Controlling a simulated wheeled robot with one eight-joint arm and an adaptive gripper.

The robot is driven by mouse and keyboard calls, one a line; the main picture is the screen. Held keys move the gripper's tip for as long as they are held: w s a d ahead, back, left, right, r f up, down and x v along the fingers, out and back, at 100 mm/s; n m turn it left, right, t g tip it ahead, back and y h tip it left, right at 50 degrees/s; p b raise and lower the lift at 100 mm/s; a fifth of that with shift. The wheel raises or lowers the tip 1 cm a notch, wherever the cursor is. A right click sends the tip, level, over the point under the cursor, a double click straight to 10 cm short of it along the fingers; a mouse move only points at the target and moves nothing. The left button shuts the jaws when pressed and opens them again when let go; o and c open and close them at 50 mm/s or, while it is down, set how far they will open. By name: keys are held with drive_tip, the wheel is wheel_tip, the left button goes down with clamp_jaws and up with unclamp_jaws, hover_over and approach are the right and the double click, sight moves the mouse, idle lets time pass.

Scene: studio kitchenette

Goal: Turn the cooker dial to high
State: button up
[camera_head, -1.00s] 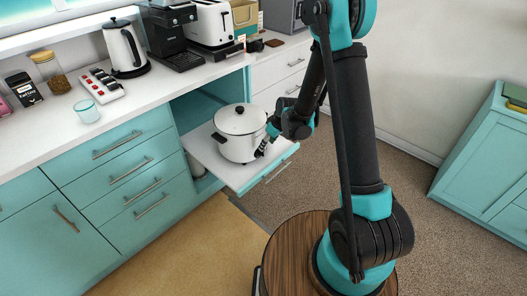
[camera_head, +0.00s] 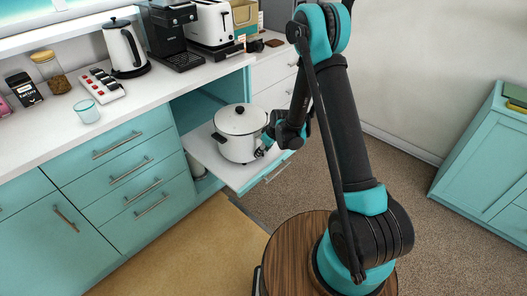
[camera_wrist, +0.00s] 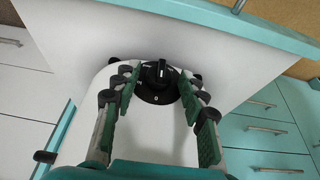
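The white cooker (camera_head: 238,137) stands on a pulled-out white shelf, its lid on. Its black dial (camera_wrist: 157,83) faces my gripper in the wrist view; a raised grip bar stands about upright on it, with a small white 0 mark near its lower edge. My gripper (camera_wrist: 159,76) is open, with one green-padded finger on each side of the dial. The fingertips look close to the dial's sides; I cannot tell whether they touch it. In the head view my gripper (camera_head: 267,146) is at the cooker's right side, and the dial is largely hidden there.
The pulled-out shelf (camera_head: 214,158) juts from the teal cabinet under the counter. A kettle (camera_head: 125,48), a coffee machine (camera_head: 168,30), a toaster (camera_head: 212,22) and a red-switched power strip (camera_head: 101,86) are on the counter. The floor in front is clear.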

clamp_jaws()
drive_tip(key=shift+w+d+m+g+y, duration=0.3)
drive_tip(key=shift+g+y, duration=0.5)
drive_tip(key=shift+g, duration=0.1)
drive_tip(key=g+y, duration=0.2)
drive_tip(key=shift+w+d+f+m+g, duration=0.2)
drive_tip(key=shift+w+m+g, duration=0.1)
drive_tip(key=shift+m+g, duration=0.1)
drive_tip(key=g+y, duration=0.2)
drive_tip(key=shift+w+d+f+m+y, duration=0.15)
drive_tip(key=shift+w+f+m+y, duration=0.05)
drive_tip(key=shift+f+m+y, duration=0.1)
drive_tip(key=shift+w+d+f+m+g+y, duration=0.15)
drive_tip(key=shift+m+g+y, duration=0.1)
drive_tip(key=shift+g+y, duration=0.45)
drive_tip(key=shift+a+f+m+g+y, duration=0.15)
drive_tip(key=shift+m+g+y, duration=0.1)
drive_tip(key=shift+g+y, duration=0.4)
drive_tip(key=shift+d, duration=0.1)
